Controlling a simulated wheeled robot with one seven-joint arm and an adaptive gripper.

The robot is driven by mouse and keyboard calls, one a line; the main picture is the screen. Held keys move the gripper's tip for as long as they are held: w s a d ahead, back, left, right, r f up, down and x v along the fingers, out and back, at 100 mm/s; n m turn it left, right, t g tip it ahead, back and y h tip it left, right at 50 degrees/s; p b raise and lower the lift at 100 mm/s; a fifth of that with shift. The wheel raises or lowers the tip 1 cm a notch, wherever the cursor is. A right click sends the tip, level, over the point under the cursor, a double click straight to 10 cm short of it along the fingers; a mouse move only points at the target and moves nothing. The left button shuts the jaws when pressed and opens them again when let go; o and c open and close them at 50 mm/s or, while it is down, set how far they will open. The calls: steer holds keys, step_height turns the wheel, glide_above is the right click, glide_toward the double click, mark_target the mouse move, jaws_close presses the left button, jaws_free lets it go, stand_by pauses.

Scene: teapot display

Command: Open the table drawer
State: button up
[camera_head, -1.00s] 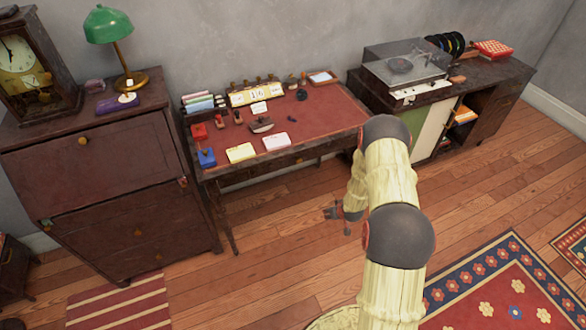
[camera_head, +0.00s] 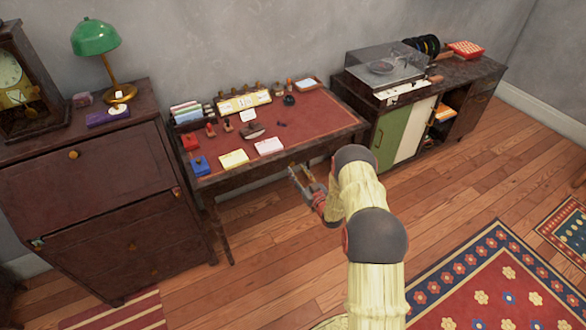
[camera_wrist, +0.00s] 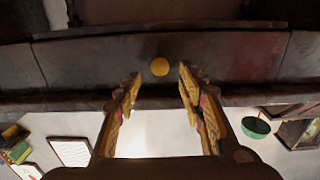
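The table (camera_head: 325,114) has a red top and a dark wooden front, and stands against the wall. The drawer looks shut. My gripper (camera_head: 298,173) is at the table's front edge in the head view. In the wrist view my gripper (camera_wrist: 160,74) is open, its two fingers on either side of the knob and apart from it. Whether the fingertips reach past the knob, I cannot tell. My arm hides part of the table's right front.
A dark cabinet (camera_head: 105,200) stands left of the table, with a green lamp (camera_head: 95,38) on top. A low cabinet (camera_head: 470,75) with a record player (camera_head: 385,66) stands on the right. Small items and cards (camera_head: 268,146) lie on the table. The floor before it is clear.

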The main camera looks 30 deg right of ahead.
mark_target(292, 164)
steer(key=shift+w+f+b, duration=0.1)
steer(key=shift+w+b, duration=0.35)
steer(key=shift+w, duration=1.6)
steer(key=shift+c, duration=0.2)
jaws_close()
steer(key=shift+a, duration=0.1)
